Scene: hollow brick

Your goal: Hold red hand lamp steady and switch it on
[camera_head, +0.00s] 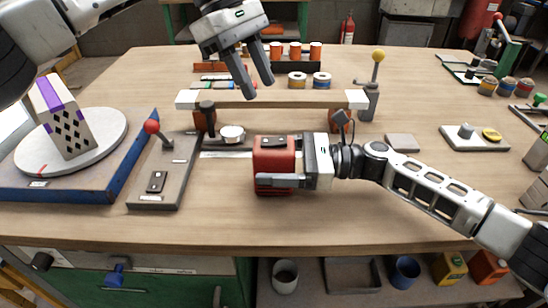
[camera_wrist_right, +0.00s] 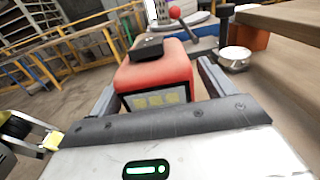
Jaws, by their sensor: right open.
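The red hand lamp (camera_head: 274,158) stands upright on the workbench, near its front middle. In the right wrist view the lamp (camera_wrist_right: 155,75) shows a dark switch block (camera_wrist_right: 147,47) on its top and a face with yellowish squares toward the camera. My right gripper (camera_head: 264,168) reaches in from the right with its fingers along both sides of the lamp. It is open around the lamp; whether either finger touches is unclear. The far finger is mostly hidden in the head view. My left gripper (camera_head: 258,90) is open and empty, above and behind the lamp, pointing down.
A pale beam (camera_head: 270,99) on orange supports spans behind the lamp. A grey board with a red-knobbed lever (camera_head: 152,127) lies left. Beyond it, a patterned brick (camera_head: 66,120) stands on a turntable (camera_head: 110,140). A round metal tin (camera_head: 231,134) sits behind-left; the bench front is clear.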

